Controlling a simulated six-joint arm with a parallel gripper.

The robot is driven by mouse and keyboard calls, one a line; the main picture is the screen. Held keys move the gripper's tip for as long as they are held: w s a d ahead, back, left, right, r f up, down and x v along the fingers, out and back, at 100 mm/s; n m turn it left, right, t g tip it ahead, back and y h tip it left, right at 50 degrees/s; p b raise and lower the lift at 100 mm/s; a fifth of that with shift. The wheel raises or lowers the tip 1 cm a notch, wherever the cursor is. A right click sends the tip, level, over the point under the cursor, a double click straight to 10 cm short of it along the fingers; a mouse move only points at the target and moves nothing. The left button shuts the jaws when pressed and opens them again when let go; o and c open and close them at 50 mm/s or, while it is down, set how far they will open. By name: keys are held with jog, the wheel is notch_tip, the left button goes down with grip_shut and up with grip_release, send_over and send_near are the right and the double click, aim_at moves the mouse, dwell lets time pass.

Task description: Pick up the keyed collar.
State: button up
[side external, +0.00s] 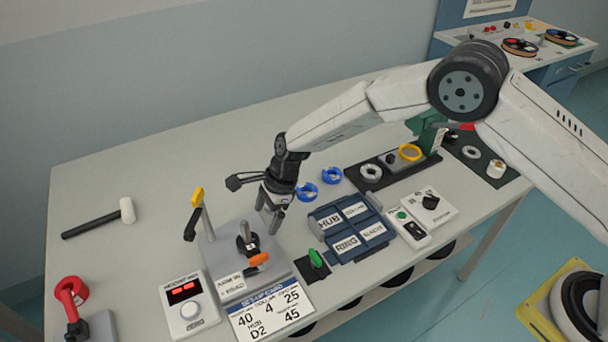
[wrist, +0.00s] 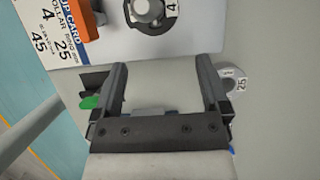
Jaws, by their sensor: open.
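My gripper (side external: 272,220) is open and empty, pointing down above the bench beside the grey fixture (side external: 245,284). In the wrist view my gripper (wrist: 163,68) has its two fingers wide apart, with bare grey bench between them. A pale grey ring marked 1 and 25 (wrist: 233,77) lies just outside the right finger, partly hidden by it. A dark round part with a tag marked 4 (wrist: 153,14) is on the fixture, ahead of the fingers and cut off by the frame edge. I cannot tell for sure which of these is the keyed collar.
The fixture carries an upright lever with a yellow grip (side external: 197,197) and an orange handle (side external: 258,259). A set-up card (side external: 270,310) lies in front. Blue rings (side external: 306,191) and a blue labelled box (side external: 350,230) stand to the right. A mallet (side external: 97,219) lies left.

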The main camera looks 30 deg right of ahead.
aim_at(259, 237)
jog(key=shift+f, duration=0.15)
jog(key=shift+s+x, duration=0.15)
jog(key=shift+x, duration=0.65)
jog(key=shift+s+x, duration=0.1)
jog(key=shift+x, duration=1.6)
jog(key=shift+a, duration=0.1)
